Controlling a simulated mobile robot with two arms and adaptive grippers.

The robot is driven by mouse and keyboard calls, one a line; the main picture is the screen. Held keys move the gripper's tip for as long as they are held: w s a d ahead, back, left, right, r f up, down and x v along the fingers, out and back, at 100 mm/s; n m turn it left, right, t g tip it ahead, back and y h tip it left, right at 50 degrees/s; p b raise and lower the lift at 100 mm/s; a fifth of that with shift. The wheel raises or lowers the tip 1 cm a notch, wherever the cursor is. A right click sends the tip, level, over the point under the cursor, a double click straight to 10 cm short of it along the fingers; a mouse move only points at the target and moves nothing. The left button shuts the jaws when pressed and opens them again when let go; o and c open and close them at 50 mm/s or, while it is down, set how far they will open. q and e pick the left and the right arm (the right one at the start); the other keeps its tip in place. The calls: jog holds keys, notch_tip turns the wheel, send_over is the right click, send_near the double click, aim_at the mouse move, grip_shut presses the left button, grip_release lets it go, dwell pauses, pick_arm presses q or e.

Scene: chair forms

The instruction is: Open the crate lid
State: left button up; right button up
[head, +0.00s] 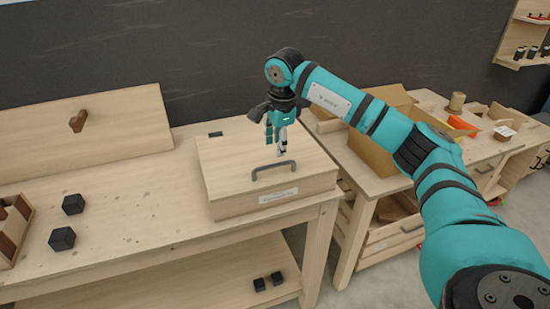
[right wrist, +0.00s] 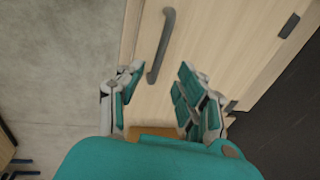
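The wooden crate (head: 232,207) stands on the workbench with its pale lid (head: 228,155) lying shut on top. A dark grey bar handle (head: 273,168) sits on the lid near its front edge. My right gripper (head: 281,152) points down over the lid, just behind the handle in the head view. In the right wrist view my right gripper (right wrist: 160,78) has its fingers spread and empty. One end of the handle (right wrist: 163,40) shows between the fingertips there, with the lid (right wrist: 215,40) around it. No contact is visible. My left gripper is not in view.
The workbench (head: 140,215) carries black cubes (head: 72,204) and a divided wooden box (head: 14,225) at left. A wooden panel (head: 85,130) stands behind. An open cardboard box (head: 375,152) and a second bench are at right.

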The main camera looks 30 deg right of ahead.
aim_at(275, 165)
jog(key=f, duration=0.3)
jog(key=w+f+p, duration=0.1)
jog(key=f, duration=0.3)
jog(key=shift+w+d, duration=0.1)
jog(key=shift+w, duration=0.1)
grip_shut()
